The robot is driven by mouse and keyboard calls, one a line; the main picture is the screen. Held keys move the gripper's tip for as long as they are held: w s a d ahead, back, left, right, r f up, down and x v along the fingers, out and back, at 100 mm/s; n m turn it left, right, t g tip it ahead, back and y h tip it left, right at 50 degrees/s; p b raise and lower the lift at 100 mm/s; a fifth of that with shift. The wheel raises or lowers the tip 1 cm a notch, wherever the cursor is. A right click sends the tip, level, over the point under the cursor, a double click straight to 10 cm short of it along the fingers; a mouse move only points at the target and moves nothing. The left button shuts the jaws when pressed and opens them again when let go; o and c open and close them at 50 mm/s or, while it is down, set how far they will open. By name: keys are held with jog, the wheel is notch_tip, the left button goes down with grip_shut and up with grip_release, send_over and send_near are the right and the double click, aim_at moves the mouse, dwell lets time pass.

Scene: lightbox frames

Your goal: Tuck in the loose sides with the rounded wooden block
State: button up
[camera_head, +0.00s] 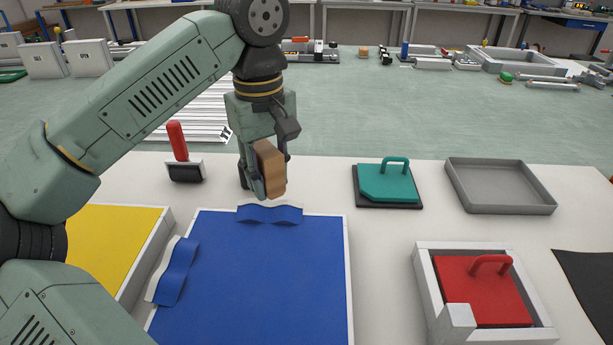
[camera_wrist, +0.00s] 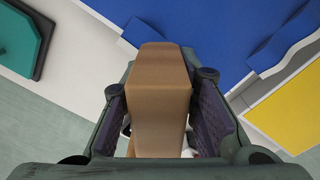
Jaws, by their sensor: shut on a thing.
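My gripper (camera_head: 265,178) is shut on the rounded wooden block (camera_head: 271,166) and holds it upright, just behind and above the back edge of the blue fabric panel. In the wrist view the block (camera_wrist: 160,95) sits between both finger pads. The blue fabric (camera_head: 265,275) lies in a white frame (camera_head: 349,285). A wavy loose side (camera_head: 270,214) sticks up at the back edge, just below the block. A second loose side (camera_head: 176,272) bulges out over the left edge; it also shows in the wrist view (camera_wrist: 280,45). The front edge is out of view.
A yellow panel (camera_head: 115,240) stands left of the blue one. A red-handled scraper (camera_head: 182,160) stands behind. To the right are a teal handled plate (camera_head: 388,187), a grey tray (camera_head: 500,207) and a red handled plate (camera_head: 475,290) in a white frame.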

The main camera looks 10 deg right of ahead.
aim_at(272, 220)
jog(key=shift+s+a+f+b, duration=0.15)
jog(key=shift+f+b, duration=0.4)
jog(key=shift+f, duration=0.1)
jog(key=shift+f+b, duration=1.65)
jog(key=shift+f, duration=0.6)
jog(key=shift+f+b, duration=0.45)
jog(key=shift+f, duration=0.2)
jog(key=shift+r, duration=0.1)
jog(key=shift+r+p, duration=2.7)
jog(key=shift+r, duration=0.8)
jog(key=shift+s+f, duration=0.1)
